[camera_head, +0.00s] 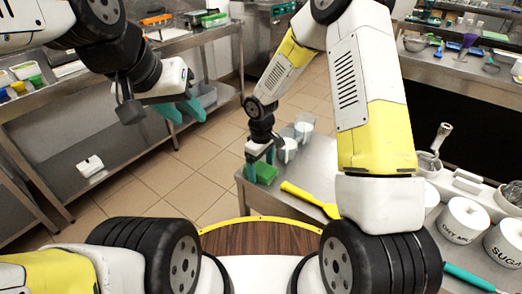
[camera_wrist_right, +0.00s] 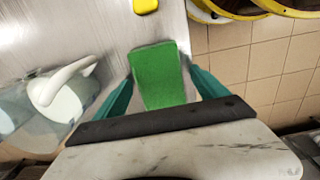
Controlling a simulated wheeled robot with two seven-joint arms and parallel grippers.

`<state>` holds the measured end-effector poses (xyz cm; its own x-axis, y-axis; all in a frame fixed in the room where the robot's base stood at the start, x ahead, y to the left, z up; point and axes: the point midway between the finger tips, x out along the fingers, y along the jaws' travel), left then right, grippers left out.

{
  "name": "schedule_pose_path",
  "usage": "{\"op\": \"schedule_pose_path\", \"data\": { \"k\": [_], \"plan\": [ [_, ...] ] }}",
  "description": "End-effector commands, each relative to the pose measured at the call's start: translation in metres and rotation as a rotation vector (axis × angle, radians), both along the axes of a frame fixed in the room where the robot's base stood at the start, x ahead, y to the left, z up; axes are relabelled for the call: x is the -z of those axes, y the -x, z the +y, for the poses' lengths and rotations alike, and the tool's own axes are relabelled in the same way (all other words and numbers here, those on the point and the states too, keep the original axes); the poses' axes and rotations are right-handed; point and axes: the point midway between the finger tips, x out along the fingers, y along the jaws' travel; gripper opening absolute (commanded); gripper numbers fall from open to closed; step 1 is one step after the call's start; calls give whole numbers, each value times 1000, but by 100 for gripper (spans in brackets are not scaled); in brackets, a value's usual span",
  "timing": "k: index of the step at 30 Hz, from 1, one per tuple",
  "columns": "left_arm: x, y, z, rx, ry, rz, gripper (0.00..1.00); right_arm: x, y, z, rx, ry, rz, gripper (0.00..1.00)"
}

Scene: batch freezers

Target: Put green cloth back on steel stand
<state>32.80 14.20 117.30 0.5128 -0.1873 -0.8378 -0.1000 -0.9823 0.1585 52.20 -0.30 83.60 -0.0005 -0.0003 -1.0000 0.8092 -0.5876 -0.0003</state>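The green cloth (camera_head: 265,173) is a small folded block at the left end of the steel stand (camera_head: 318,172). In the right wrist view the cloth (camera_wrist_right: 158,78) lies between my gripper's teal fingers, close to the stand's edge. My right gripper (camera_head: 259,161) is open around the cloth, with a narrow gap at each side. Whether the cloth rests fully on the steel is hard to tell. My left gripper (camera_head: 182,109) is open and empty, in the air over the aisle, far from the cloth.
A yellow spatula (camera_head: 309,197) lies on the stand beside the cloth. White-filled clear cups (camera_head: 289,148) stand just behind the gripper. Labelled white canisters (camera_head: 464,221) stand at the right. A steel shelf unit (camera_head: 95,115) is at the left; tiled floor lies between.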

Motion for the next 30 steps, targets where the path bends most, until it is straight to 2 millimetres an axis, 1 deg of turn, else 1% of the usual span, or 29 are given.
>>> {"op": "schedule_pose_path", "data": {
  "k": [7, 11, 14, 18, 22, 25, 30],
  "plan": [
    [0, 0, 0, 0, 0, 0, 36, -2, 0, 0, 0, 0, 0, 83],
    [0, 0, 0, 0, 0, 0, 36, -14, -1, 0, 1, -1, -4, 83],
    [0, 0, 0, 0, 0, 0, 36, -32, -1, 0, 1, -2, -5, 83],
    [0, 0, 0, 0, 0, 0, 36, -64, -2, 0, 2, -1, -7, 83],
    [0, 0, 0, 0, 0, 0, 36, -91, -1, 0, 2, -2, -6, 83],
    [0, 0, 0, 0, 0, 0, 36, -106, -1, 0, 0, 0, -4, 83],
    [0, 0, 0, 0, 0, 0, 36, -122, 0, -1, 3, 0, -4, 83]
  ]
}}
